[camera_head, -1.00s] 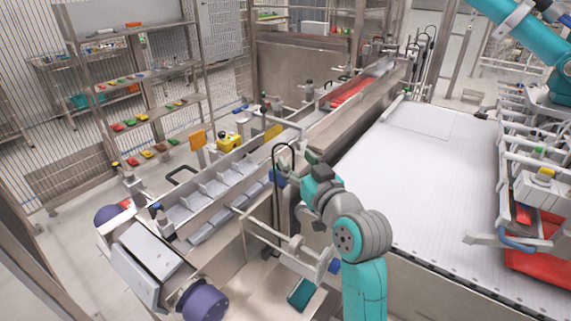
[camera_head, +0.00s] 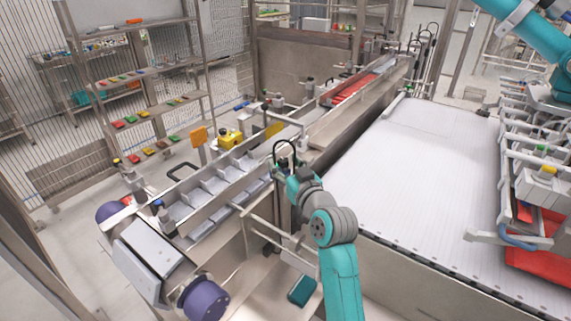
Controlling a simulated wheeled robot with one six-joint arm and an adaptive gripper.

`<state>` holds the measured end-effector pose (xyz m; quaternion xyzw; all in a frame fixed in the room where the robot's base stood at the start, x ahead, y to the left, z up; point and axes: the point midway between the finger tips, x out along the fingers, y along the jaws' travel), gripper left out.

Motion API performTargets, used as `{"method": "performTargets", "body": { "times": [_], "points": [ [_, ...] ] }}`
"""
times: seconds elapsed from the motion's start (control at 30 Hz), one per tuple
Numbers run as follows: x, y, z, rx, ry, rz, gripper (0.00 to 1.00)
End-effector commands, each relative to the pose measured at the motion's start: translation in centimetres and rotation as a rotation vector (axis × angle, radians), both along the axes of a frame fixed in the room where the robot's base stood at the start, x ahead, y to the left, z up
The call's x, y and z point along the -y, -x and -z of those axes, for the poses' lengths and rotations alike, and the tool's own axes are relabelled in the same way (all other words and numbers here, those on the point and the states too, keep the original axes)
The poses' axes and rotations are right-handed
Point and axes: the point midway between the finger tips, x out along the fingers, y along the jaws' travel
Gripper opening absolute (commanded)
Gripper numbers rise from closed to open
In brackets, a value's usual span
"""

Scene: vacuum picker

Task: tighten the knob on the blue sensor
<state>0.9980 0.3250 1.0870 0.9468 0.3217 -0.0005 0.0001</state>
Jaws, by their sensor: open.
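My arm reaches over the near side of the channel conveyor, and my gripper (camera_head: 284,163) is at its far end, small and partly hidden by my wrist. It is open, and I see nothing held in it. I cannot make out a knob or say for certain which part is the blue sensor. Another small blue part (camera_head: 241,106) lies farther back. Anything right at my gripper is hidden by the arm.
The channel conveyor (camera_head: 212,208) has compartments and purple end rollers (camera_head: 205,300). A wide white belt (camera_head: 420,175) lies clear to the right. A yellow device (camera_head: 229,139) and an orange panel (camera_head: 198,136) stand behind the channel. A shelf rack (camera_head: 140,85) is at back left.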

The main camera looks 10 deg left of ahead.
Motion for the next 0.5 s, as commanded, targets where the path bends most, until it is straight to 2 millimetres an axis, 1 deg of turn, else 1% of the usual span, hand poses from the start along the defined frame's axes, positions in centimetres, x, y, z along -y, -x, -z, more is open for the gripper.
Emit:
{"method": "performTargets", "body": {
  "times": [0.27, 0.3, 0.37, 0.4, 0.47, 0.5],
  "points": [
    [-0.14, -0.16, -0.06, 0.001, -0.001, 0.0, 0.56],
    [-0.14, -0.16, -0.06, 0.001, -0.001, 0.0, 0.54],
    [-0.12, -0.16, -0.06, 0.001, -0.001, 0.0, 0.39],
    [-0.12, -0.16, -0.06, 0.001, -0.001, 0.0, 0.29],
    [-0.12, -0.15, -0.05, 0.001, -0.001, 0.0, 0.14],
    [-0.12, -0.15, -0.05, 0.001, -0.001, 0.0, 0.04]
  ]
}}
